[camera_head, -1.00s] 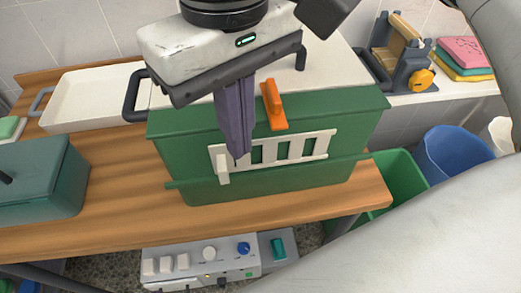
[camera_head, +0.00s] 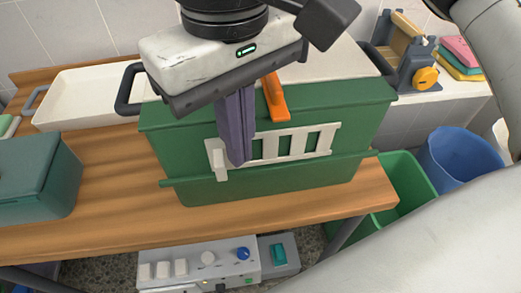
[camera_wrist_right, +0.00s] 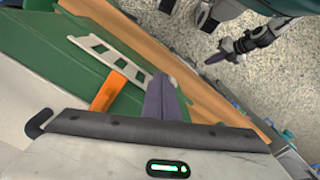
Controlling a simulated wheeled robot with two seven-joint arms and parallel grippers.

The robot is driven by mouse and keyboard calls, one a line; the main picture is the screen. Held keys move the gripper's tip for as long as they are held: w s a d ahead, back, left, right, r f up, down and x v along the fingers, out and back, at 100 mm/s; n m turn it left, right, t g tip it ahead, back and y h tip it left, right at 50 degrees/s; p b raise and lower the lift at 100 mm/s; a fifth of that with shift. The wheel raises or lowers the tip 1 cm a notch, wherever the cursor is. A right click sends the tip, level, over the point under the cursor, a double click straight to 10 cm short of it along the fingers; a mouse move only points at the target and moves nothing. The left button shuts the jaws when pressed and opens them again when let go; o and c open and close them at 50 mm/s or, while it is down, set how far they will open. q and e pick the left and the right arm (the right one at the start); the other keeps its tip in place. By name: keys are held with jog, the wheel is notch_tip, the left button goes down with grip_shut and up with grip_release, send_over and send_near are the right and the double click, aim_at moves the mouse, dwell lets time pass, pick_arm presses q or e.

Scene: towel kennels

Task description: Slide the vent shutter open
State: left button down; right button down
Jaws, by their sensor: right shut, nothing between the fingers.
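The vent shutter (camera_head: 292,145) is a cream slotted plate on the front of the green box (camera_head: 300,183), with dark green gaps between its bars. An upright cream tab (camera_head: 217,160) stands at its left end. My right gripper (camera_head: 238,163) points down in front of the plate, its purple fingers shut and empty. The fingertips are just right of the tab; I cannot tell whether they touch it. In the right wrist view the shutter (camera_wrist_right: 100,52) runs toward the fingers (camera_wrist_right: 165,98), which hide its near end. What seems to be my left gripper (camera_wrist_right: 222,53) is small there, its jaws unclear.
An orange latch (camera_head: 274,98) sits on the box's front rim, close right of my right gripper. A teal box (camera_head: 35,180) stands at left and a white tray (camera_head: 85,97) behind. Bare wooden table (camera_head: 110,225) lies in front. Green and blue bins stand at right.

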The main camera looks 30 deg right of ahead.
aim_at(220, 162)
notch_tip(220, 162, down, 2)
jog(key=shift+f+b, duration=0.1)
jog(key=shift+b, duration=0.75)
jog(key=shift+w+a, duration=0.2)
jog(key=shift+a, duration=0.4)
jog(key=shift+w+a, duration=0.15)
jog(key=shift+a, duration=0.45)
notch_tip(220, 162, up, 8)
jog(key=d+p, duration=0.1)
jog(key=p, duration=0.4)
jog(key=shift+s, duration=0.15)
